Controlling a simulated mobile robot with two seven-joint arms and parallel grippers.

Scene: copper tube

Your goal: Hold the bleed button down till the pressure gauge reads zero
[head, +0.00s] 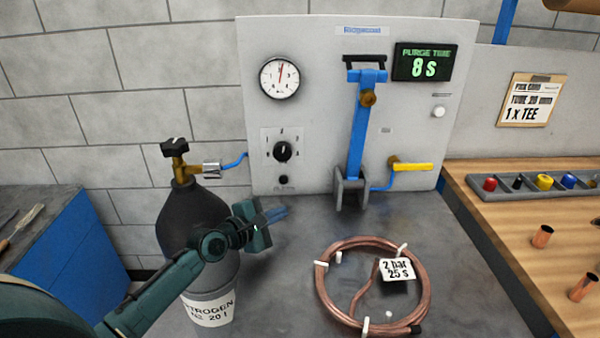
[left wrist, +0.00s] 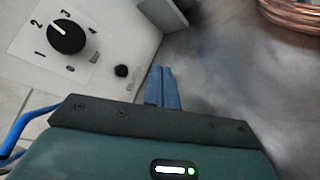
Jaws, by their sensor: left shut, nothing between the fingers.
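The small round black button (head: 283,180) sits low on the grey panel, below a black dial knob (head: 283,151); its label is too small to read. I take it for the bleed button. It also shows in the left wrist view (left wrist: 121,71), left of my fingertips. The pressure gauge (head: 279,78) is above the dial; its red needle points almost straight up, so it is not clearly at an end of the scale. My left gripper (head: 284,212) is shut and empty, its blue fingers in front of and below the button, apart from it. My right gripper is out of view.
A black nitrogen bottle (head: 185,225) stands left, behind my left arm. A copper coil (head: 330,290) with a tag lies on the grey bench. The panel has a blue lever (head: 357,130), a yellow-handled valve (head: 412,167), a white button (head: 438,112) and a display (head: 424,62) reading 8 s.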

